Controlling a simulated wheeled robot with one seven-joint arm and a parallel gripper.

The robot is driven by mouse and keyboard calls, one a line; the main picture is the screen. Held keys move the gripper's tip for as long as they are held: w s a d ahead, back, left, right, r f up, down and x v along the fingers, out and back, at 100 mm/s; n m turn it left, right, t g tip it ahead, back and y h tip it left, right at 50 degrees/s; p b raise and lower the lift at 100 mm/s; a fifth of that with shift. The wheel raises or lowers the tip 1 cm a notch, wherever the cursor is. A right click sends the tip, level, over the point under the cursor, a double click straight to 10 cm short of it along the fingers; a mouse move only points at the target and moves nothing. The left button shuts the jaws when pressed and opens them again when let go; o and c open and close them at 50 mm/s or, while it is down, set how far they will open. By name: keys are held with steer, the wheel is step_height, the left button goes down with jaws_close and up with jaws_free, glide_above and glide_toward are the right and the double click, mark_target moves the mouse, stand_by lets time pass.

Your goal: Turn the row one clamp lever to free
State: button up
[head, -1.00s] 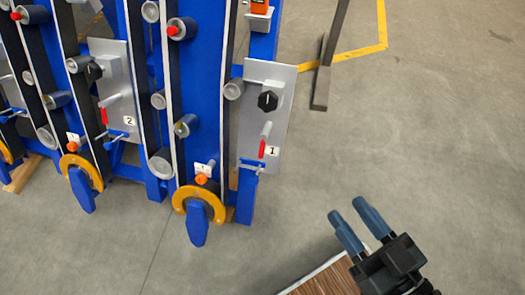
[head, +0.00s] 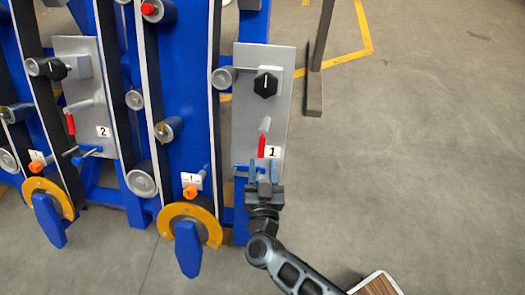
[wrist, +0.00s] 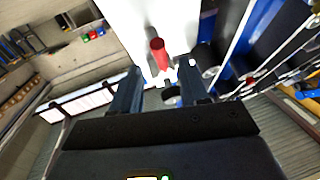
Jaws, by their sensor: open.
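The row one plate (head: 243,110) is a grey panel marked 1 on the right blue post. On it a lever with a red grip (head: 262,146) hangs downward from a grey pivot, below a black knob (head: 265,84). My gripper (head: 264,170) is open, just below the red grip in the head view, and covers the small blue fitting at the plate's foot. In the wrist view the red grip (wrist: 159,54) shows ahead, between the lines of the two open fingers (wrist: 158,82). Nothing is held. I cannot tell whether a finger touches the lever.
A second plate (head: 80,85) marked 2, with its own red lever, stands to the left. An orange clip (head: 190,192) and a yellow ring (head: 188,213) sit low beside my gripper. The floor on the right is largely clear, with a dark post (head: 314,90) behind.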

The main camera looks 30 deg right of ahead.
mark_target(261, 153)
steer(key=shift+w+d+f, duration=0.1)
steer(key=shift+w+f, duration=0.1)
steer(key=shift+w, duration=0.2)
steer(key=b+x, duration=0.1)
steer(key=x, duration=0.6)
steer(key=shift+w+d, duration=0.2)
steer(key=shift+w, duration=0.05)
jaws_close()
